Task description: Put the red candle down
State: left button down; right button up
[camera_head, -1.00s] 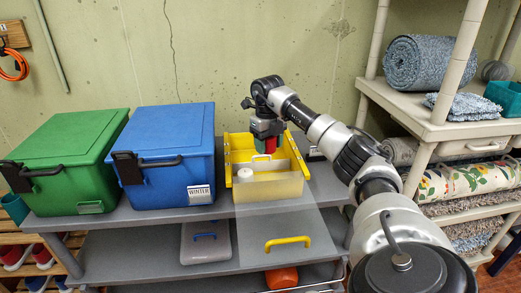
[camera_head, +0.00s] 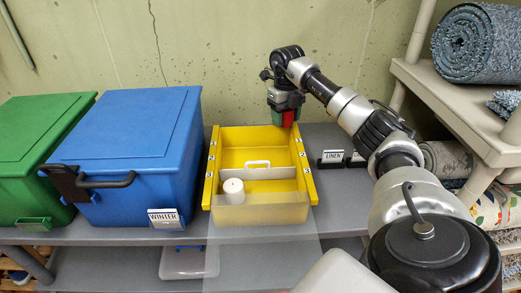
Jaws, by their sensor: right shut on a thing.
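My right gripper (camera_head: 284,110) hangs at the back right of the open yellow box (camera_head: 212,170), over its back rim as seen here. It is shut on the red candle (camera_head: 288,118), of which only a small red patch shows below the jaws. A green patch shows beside the red; I cannot tell what it is. A white candle (camera_head: 233,190) stands in the front left of the yellow box. The back part of the box looks empty. My left gripper is out of view.
A blue lidded bin (camera_head: 140,130) labelled WINTER and a green bin (camera_head: 35,145) stand left of the box on the grey shelf (camera_head: 345,205). A LINEN label (camera_head: 332,156) stands to the right. A white handled divider (camera_head: 258,170) crosses the box. A rolled rug (camera_head: 480,45) lies on the beige rack.

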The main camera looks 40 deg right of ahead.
send_over(257, 156)
jog(key=s+a, duration=0.2)
notch_tip(257, 156, down, 6)
notch_tip(257, 156, down, 3)
jog(key=shift+s+f, duration=0.1)
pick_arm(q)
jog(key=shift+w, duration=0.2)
pick_arm(e)
jog(key=shift+f, duration=0.4)
jog(key=shift+f, duration=0.1)
jog(key=o, duration=1)
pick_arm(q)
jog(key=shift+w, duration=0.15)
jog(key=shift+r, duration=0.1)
